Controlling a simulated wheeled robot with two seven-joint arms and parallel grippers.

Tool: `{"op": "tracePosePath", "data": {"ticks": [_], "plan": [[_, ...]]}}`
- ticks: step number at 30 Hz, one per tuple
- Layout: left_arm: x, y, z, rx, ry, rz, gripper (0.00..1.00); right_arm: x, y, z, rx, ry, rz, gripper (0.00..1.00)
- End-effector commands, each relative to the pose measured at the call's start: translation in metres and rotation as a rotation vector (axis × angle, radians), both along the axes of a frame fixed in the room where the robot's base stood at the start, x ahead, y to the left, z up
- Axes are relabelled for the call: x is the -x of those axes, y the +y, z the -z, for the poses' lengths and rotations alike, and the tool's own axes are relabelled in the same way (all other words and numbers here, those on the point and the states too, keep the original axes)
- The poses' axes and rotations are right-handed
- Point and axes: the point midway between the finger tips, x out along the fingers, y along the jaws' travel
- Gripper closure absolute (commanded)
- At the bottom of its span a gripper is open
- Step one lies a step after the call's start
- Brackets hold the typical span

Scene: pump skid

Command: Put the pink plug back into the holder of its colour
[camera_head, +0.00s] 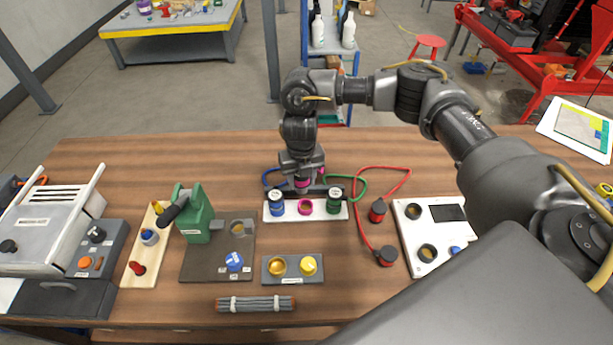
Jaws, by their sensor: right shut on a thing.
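My right gripper (302,178) points down over the white holder strip (320,216) in the middle of the table. It is shut on the pink plug (302,184), of which only a small part shows between the fingers. The pink holder (305,207) is the middle one on the strip, with a dark opening. The plug appears just above and behind this holder; whether they touch I cannot tell. My left gripper is not in view.
Blue, green and red hoses (405,178) lie around. The table's back left is clear.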

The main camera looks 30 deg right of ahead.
Motion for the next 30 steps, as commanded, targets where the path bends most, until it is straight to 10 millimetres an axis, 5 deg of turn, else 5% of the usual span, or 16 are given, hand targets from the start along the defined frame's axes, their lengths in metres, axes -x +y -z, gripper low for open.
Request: {"op": "tracePosePath", "data": {"ticks": [9, 20, 30], "plan": [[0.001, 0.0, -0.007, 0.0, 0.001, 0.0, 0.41, -0.002, -0.013, 0.014, -0.001, -0.001, -0.254, 0.89], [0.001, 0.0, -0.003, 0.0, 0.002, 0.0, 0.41, -0.002, -0.014, 0.019, -0.001, -0.002, -0.274, 0.89], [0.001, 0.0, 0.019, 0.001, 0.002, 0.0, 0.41, -0.002, -0.014, 0.043, -0.001, -0.002, -0.273, 0.89]]}}
